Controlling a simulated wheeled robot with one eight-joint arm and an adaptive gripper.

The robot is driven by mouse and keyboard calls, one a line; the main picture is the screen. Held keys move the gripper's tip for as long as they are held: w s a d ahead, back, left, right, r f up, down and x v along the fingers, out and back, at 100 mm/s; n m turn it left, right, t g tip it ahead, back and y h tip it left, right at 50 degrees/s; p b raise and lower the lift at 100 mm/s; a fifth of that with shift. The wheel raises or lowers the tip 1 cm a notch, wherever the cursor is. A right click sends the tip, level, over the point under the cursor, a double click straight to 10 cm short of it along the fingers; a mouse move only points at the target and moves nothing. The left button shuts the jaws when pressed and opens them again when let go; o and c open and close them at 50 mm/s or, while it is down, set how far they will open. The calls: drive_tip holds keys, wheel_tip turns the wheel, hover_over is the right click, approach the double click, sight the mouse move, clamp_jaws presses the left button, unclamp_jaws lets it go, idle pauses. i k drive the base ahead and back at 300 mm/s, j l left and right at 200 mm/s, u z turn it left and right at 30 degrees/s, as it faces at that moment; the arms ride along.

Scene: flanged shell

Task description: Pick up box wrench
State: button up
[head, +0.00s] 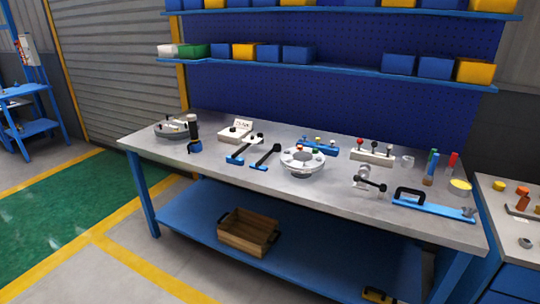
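A workbench (330,200) with a grey top stands across the middle of the head view. I cannot tell for certain which thing on it is the box wrench. Two long dark tools with blue ends, the left one (243,150) and the right one (266,158), lie side by side left of a round flanged part (302,160). A small dark-handled tool (372,183) lies to the right, by a pale cylindrical part. All are small in the picture. My gripper is not in view.
A blue bar with a black handle (432,204) lies near the front right edge. A black cylinder (193,128) stands at the left. A wooden crate (247,232) sits on the lower shelf. Bins line the shelves above. Floor at front left is clear.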

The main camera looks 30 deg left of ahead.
sight(277, 147)
drive_tip(key=u, duration=1.7)
drive_tip(key=i+l+u, duration=0.1)
drive_tip(key=i, duration=0.45)
drive_tip(key=i+l+u, duration=0.1)
drive_tip(key=i+l, duration=0.15)
drive_tip(key=i, duration=0.25)
drive_tip(key=i+l+u, duration=0.1)
drive_tip(key=i+l, duration=0.15)
drive_tip(key=i, duration=0.25)
